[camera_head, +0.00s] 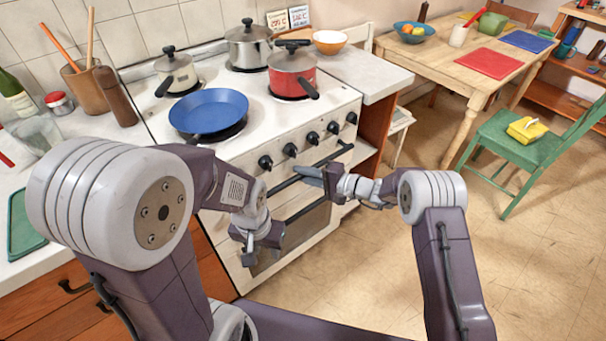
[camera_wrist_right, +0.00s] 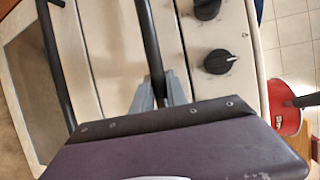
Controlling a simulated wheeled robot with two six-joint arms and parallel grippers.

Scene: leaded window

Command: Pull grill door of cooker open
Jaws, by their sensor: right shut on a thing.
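The cooker (camera_head: 300,115) is cream, with a row of black knobs along its front. Below the knobs is the grill door (camera_head: 287,201) with a long dark bar handle (camera_head: 338,154); no clear gap shows at the door's edge. My right gripper (camera_head: 318,176) is shut on this handle near its middle. In the right wrist view the grey fingertips (camera_wrist_right: 158,92) sit on either side of the handle bar (camera_wrist_right: 143,30). My left gripper (camera_head: 260,248) is open and empty, low in front of the oven door, apart from both handles.
A second dark bar, the oven handle (camera_head: 308,209), runs below the grill door. A blue pan (camera_head: 208,110), a red pot (camera_head: 291,75) and other pots stand on the hob. The floor (camera_head: 350,265) right of the cooker is clear up to a green chair (camera_head: 520,145) and wooden table (camera_head: 462,65).

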